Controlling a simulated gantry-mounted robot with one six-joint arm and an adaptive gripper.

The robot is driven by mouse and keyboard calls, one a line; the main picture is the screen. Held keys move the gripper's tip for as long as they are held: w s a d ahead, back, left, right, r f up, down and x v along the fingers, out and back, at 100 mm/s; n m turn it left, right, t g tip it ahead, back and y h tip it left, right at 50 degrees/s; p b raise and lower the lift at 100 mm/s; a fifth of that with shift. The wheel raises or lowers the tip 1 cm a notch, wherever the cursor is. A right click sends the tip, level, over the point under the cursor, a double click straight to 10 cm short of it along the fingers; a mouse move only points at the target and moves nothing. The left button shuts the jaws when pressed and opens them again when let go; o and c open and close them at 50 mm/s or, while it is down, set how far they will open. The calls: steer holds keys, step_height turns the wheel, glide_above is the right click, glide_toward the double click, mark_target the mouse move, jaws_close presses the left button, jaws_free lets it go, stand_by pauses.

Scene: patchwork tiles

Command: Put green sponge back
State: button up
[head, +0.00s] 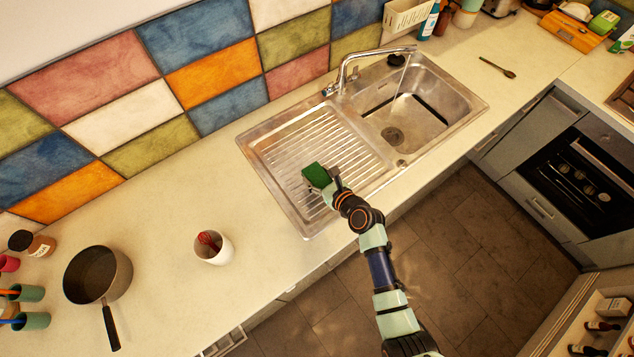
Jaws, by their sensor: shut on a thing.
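The green sponge (316,175) is held at the end of my arm, over the ribbed drainboard of the steel sink (290,150). My gripper (322,184) is shut on the sponge. The sponge looks tilted, and I cannot tell how high it is above the drainboard. The sink basin (425,112) lies to the right of the sponge, with the faucet (345,75) behind. A cream caddy (408,14) stands on the counter behind the basin; its inside is hard to make out.
A white cup (213,248) with a red item inside and a dark saucepan (97,275) stand on the left counter (165,220). A wooden spoon (497,67) lies right of the sink. A blue bottle (429,21) stands beside the caddy. The counter between cup and drainboard is clear.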

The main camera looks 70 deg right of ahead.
step_height(320, 180, down, 7)
steer(key=b, duration=0.3)
steer(key=shift+f, duration=0.15)
steer(key=shift+f, duration=0.15)
steer(key=o, duration=0.8)
steer(key=shift+c, duration=0.2)
steer(key=shift+s+a+r, duration=0.1)
steer(key=shift+r, duration=0.2)
steer(key=p+v, duration=0.2)
steer(key=v, duration=0.9)
steer(key=shift+s+a, duration=0.25)
